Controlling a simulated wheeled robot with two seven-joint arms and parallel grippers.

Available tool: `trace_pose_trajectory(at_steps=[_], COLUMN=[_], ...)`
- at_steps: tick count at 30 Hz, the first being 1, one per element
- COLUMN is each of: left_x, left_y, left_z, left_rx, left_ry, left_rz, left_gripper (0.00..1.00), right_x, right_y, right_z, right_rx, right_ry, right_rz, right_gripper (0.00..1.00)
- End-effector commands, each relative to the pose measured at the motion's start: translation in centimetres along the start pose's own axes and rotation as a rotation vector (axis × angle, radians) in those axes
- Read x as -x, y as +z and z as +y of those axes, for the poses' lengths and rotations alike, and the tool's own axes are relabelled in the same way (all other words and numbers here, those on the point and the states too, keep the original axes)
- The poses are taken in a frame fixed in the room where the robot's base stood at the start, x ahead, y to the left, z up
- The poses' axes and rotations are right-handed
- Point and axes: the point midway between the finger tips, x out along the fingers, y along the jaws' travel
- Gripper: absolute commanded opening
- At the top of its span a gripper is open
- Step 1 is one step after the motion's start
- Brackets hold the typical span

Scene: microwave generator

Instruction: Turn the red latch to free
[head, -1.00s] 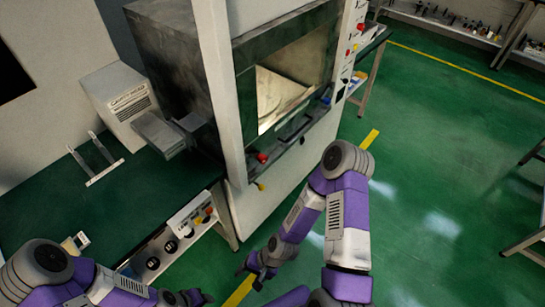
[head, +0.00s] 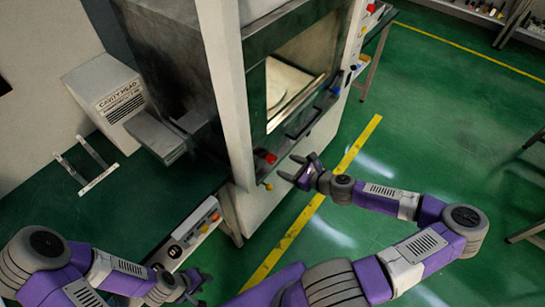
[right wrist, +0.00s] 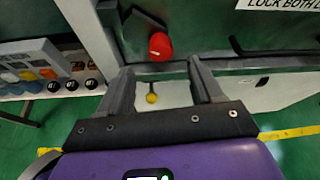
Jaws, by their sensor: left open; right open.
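The red latch (head: 270,158) is a round red knob at the lower left corner of the machine's glass door. It also shows in the right wrist view (right wrist: 160,46), just beyond the fingertips, with a pale mark on its face. My right gripper (head: 292,168) is open and empty, just right of the latch and apart from it; its two fingers show in the right wrist view (right wrist: 158,76). My left gripper (head: 198,286) is open and low at the bottom, by the bench, away from the latch.
A yellow knob (head: 268,186) sits below the latch. A dark handle bar (head: 303,122) runs along the door's lower edge, with a blue knob (head: 335,90) at its far end. A control box (head: 195,222) with buttons stands at the bench edge.

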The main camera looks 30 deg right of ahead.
Motion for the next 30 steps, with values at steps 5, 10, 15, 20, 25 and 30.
trace_pose_trajectory(at_steps=[5,10,15,20,25,30], left_x=[-0.5,-1.0,-1.3,-1.4,-1.4,-1.4], left_y=[0.0,0.0,-0.1,-0.1,-0.1,-0.1], left_z=[-0.2,-0.4,-0.5,-0.5,-0.5,-0.5], left_rx=[0.0,0.0,0.0,0.0,0.0,0.0], left_ry=[0.0,0.0,0.0,0.0,0.0,0.0], left_rz=[0.0,0.0,0.0,0.0,0.0,0.0], left_gripper=[0.43,0.43,0.43,0.43,0.43,0.43], right_x=[-1.9,-4.5,-6.5,-7.3,-7.3,-7.3], right_y=[0.0,-0.1,-0.1,0.0,0.0,0.0], right_z=[0.0,0.0,0.0,0.0,-0.1,-0.1], right_rx=[-0.004,-0.001,-0.002,-0.002,-0.002,-0.002], right_ry=[-0.001,-0.001,-0.001,-0.001,-0.002,-0.002], right_rz=[-0.002,-0.002,-0.001,0.0,0.0,0.001], right_gripper=[0.66,0.66,0.66,0.66,0.66,0.53])
